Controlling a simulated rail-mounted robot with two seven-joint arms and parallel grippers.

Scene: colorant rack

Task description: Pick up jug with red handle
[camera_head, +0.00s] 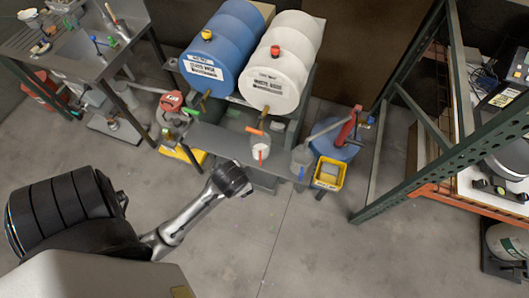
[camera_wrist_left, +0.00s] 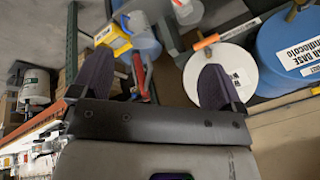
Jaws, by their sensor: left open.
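The jug with the red handle (camera_head: 257,147) is a pale, see-through container on the grey stand, under the white barrel's orange tap. Its handle faces the front. In the left wrist view, part of the jug (camera_wrist_left: 187,12) shows at the top edge, cut off by the frame. My left gripper (camera_head: 236,181) is in front of and left of the jug in the head view, apart from it. In the left wrist view, its two dark fingers (camera_wrist_left: 155,70) are wide apart with nothing held between them. My right gripper is not in view.
A white barrel (camera_head: 280,75) and a blue barrel (camera_head: 217,55) lie above the stand. A grey jug (camera_head: 302,158) and a yellow bin (camera_head: 328,173) are right of the red-handled jug. A green rack post (camera_head: 430,165) stands further right. The floor in front is clear.

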